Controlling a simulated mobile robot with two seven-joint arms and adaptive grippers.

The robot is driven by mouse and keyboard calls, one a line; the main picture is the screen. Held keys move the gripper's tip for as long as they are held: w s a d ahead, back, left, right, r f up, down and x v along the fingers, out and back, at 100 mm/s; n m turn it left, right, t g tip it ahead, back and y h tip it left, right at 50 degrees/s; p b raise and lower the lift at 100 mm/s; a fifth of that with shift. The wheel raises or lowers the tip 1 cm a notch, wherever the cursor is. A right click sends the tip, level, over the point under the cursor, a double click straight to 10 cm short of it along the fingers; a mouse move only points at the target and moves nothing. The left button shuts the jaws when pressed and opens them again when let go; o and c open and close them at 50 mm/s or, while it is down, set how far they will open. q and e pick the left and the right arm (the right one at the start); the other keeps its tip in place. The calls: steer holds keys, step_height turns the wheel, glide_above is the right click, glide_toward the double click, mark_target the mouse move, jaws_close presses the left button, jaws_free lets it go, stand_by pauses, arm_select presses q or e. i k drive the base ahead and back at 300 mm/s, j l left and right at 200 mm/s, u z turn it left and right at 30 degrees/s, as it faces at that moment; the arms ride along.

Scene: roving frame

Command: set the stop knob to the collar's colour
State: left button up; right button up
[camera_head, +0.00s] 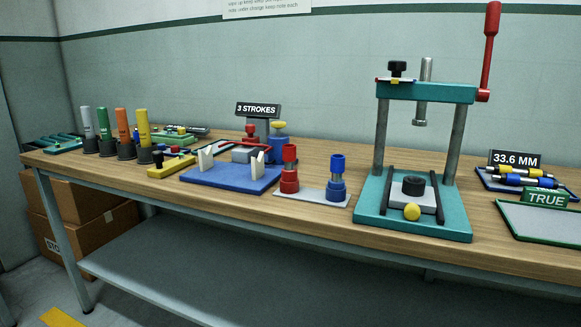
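A teal press (425,95) stands right of centre on the bench, with two grey columns, a grey ram (424,90) and a raised red lever (490,45). A black knob (397,70), which looks like the stop knob, sits on top of its crossbar at the left, above a small coloured strip too small to read. A black ring (413,185), perhaps the collar, rests on a grey plate (428,202) between two dark rails under the ram. A yellow ball-shaped handle (412,211) is at the plate's front. Neither of my grippers is in view.
The wooden bench (320,231) also holds red (289,172) and blue (337,180) posts, a blue fixture (230,178), a "3 STROKES" sign (258,110), several coloured cylinders, a "33.6 MM" sign (515,159) and a green-edged tray (545,222) marked "TRUE". Its front edge is mostly clear.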

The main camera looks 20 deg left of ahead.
mark_target(397, 67)
steer(key=i+j, duration=0.15)
steer(key=i, duration=0.35)
steer(key=i+j, duration=0.15)
steer(key=i, duration=0.35)
steer(key=z, duration=0.05)
